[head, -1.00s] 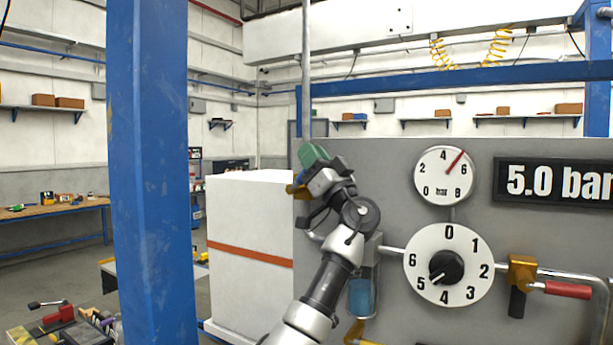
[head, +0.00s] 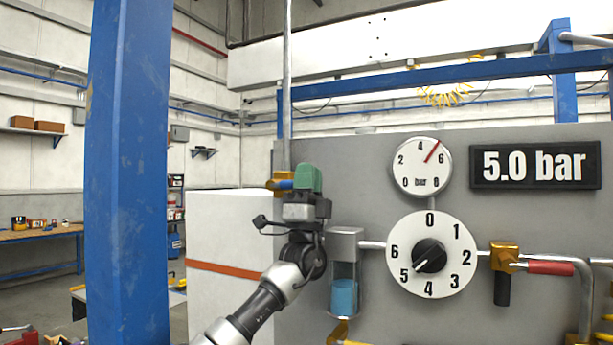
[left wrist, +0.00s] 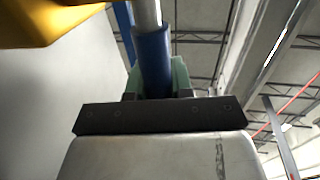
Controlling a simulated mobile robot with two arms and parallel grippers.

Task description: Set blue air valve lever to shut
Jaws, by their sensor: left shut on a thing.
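The blue valve lever (head: 284,184) shows as a short blue piece beside its yellow valve body (head: 277,176), at the left edge of the grey panel and below a vertical pipe. My left gripper (head: 308,179), with green fingers, points up and is shut on the lever's end. In the left wrist view the blue sleeve (left wrist: 152,58) of the lever lies between the green fingers, with a grey stem beyond it. The yellow valve body (left wrist: 60,18) fills the upper left there. Much of the lever is hidden by the fingers. My right gripper is not in view.
The panel (head: 370,170) carries a gauge (head: 421,168), a numbered dial (head: 431,254), a 5.0 bar display (head: 535,165) and a red-handled valve (head: 550,268). A filter bowl (head: 344,290) hangs close to my left arm. A blue post (head: 125,170) stands at left.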

